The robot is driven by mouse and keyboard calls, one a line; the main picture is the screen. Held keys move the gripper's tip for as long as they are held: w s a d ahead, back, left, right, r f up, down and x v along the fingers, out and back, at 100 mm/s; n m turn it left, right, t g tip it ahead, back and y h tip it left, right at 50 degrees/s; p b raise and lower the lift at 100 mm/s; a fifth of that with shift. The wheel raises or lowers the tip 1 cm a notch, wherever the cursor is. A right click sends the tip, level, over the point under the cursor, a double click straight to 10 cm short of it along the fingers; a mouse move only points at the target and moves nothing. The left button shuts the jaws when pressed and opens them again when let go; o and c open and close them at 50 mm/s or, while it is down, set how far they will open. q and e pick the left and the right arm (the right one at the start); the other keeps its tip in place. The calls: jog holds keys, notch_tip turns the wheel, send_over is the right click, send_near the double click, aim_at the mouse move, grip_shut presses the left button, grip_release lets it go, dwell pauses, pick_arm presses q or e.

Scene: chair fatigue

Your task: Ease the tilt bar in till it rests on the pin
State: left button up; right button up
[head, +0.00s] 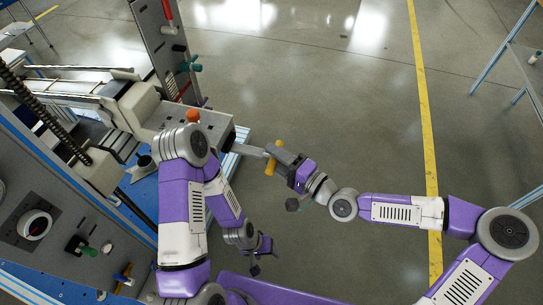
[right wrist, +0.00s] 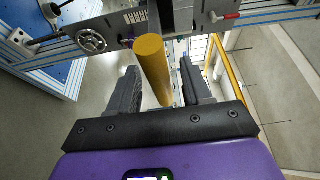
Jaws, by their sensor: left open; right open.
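The tilt bar appears to be the grey bar (head: 251,151) sticking out of the chair test machine, with a yellow cylindrical handle (head: 274,161) across its end. In the right wrist view the yellow handle (right wrist: 152,68) stands between the fingers, with gaps on both sides. My right gripper (head: 280,157) is open around or just in front of the handle; it also shows in the right wrist view (right wrist: 162,82). My left gripper (head: 264,248) is open and empty, low over the floor, apart from the bar. I cannot make out the pin.
The machine's grey box (head: 190,118) carries an orange knob (head: 193,116). An upright grey plate (head: 160,45) stands behind it. A control panel (head: 55,215) with a dial fills the left. The floor (head: 340,110) to the right, crossed by a yellow line (head: 423,100), is clear.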

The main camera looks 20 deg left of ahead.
jog(key=shift+x, duration=0.75)
jog(key=shift+c, duration=0.2)
grip_shut()
